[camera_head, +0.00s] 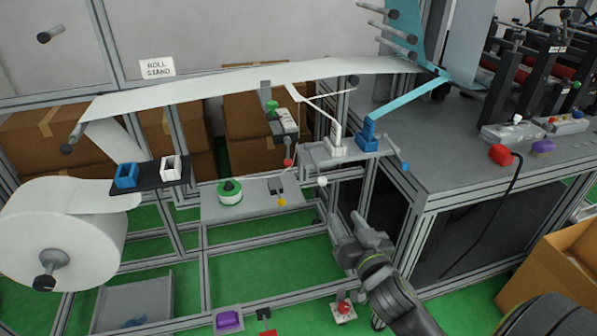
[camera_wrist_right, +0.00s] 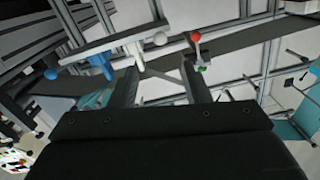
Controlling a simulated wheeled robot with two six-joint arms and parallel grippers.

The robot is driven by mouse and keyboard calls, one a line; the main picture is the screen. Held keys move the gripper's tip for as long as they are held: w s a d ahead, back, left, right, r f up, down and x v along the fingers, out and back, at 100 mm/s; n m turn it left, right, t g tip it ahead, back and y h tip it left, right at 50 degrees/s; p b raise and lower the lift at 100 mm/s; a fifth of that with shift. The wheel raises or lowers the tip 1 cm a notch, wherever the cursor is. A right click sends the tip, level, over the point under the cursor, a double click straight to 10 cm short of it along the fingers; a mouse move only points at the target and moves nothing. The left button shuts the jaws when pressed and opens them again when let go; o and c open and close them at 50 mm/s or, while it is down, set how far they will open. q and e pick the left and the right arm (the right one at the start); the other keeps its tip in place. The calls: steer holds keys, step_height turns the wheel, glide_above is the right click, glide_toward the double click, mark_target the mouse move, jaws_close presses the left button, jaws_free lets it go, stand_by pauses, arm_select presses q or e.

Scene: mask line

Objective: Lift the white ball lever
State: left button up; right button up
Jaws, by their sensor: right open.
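The white ball (camera_head: 322,181) hangs at the lower end of the white lever (camera_head: 339,140), whose thin arm reaches up under the paper web. In the right wrist view the white ball (camera_wrist_right: 161,38) shows beyond and above the gap between my fingers. My right gripper (camera_head: 347,233) is open and empty, below and a little right of the white ball, apart from it. Its two fingers also show in the right wrist view (camera_wrist_right: 161,85). My left gripper is not in view.
A blue lever (camera_head: 369,133) with a blue ball (camera_head: 405,167) is right of the white one. A red ball (camera_head: 288,162) is to the left and a yellow ball (camera_head: 282,203) lower left. Frame bars and the grey cabinet (camera_head: 440,160) bound the space.

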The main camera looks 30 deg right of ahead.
mark_target(322, 179)
steer(key=x, duration=0.5)
steer(key=p+x, duration=0.1)
steer(key=x, duration=0.5)
steer(key=p+x, duration=0.1)
steer(key=x, duration=0.5)
steer(key=shift+w+r, duration=0.1)
steer(key=shift+r, duration=0.25)
jaws_close()
